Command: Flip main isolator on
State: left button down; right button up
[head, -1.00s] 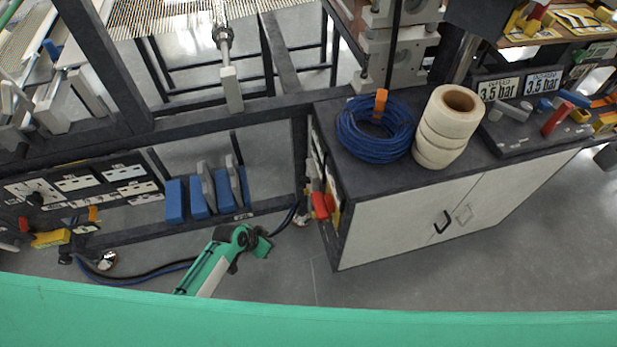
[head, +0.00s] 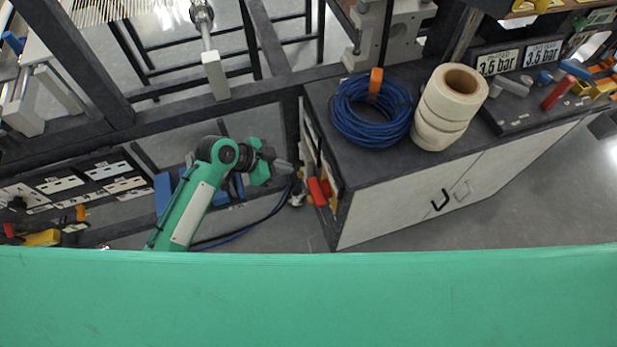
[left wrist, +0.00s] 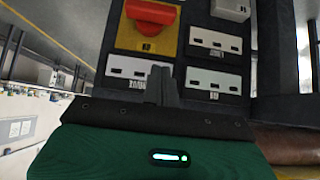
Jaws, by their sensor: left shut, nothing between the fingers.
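The main isolator appears to be the red handle (left wrist: 150,13) on a yellow plate (left wrist: 140,38) at the top of the left wrist view. Its grip lies across the picture, and its top is cut off by the frame edge. In the head view the red handle (head: 318,190) sits on the left side of the cabinet, seen edge-on. My left gripper (head: 287,167) is shut and empty, just left of that panel and a little above the handle in the picture. In the left wrist view its fingers (left wrist: 162,84) are together, below the yellow plate and apart from the handle.
White label plates (left wrist: 215,40) and a grey box (left wrist: 231,9) share the dark panel. The cabinet (head: 410,200) carries a blue hose coil (head: 372,112) and cream rolls (head: 447,108). Blue blocks (head: 163,193) stand on the frame behind my left arm. Floor before the cabinet is clear.

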pick_arm(q)
jog(key=p, duration=0.1)
send_over(318, 181)
jog(key=s+a, duration=0.1)
jog(key=a, duration=0.1)
jog(key=f, duration=0.7)
jog(key=shift+a, duration=0.2)
notch_tip(318, 181, down, 2)
jog(key=shift+a+f+p, duration=0.15)
jog(key=shift+f+p, duration=0.05)
jog(key=shift+p, duration=0.15)
jog(key=shift+f, duration=0.7)
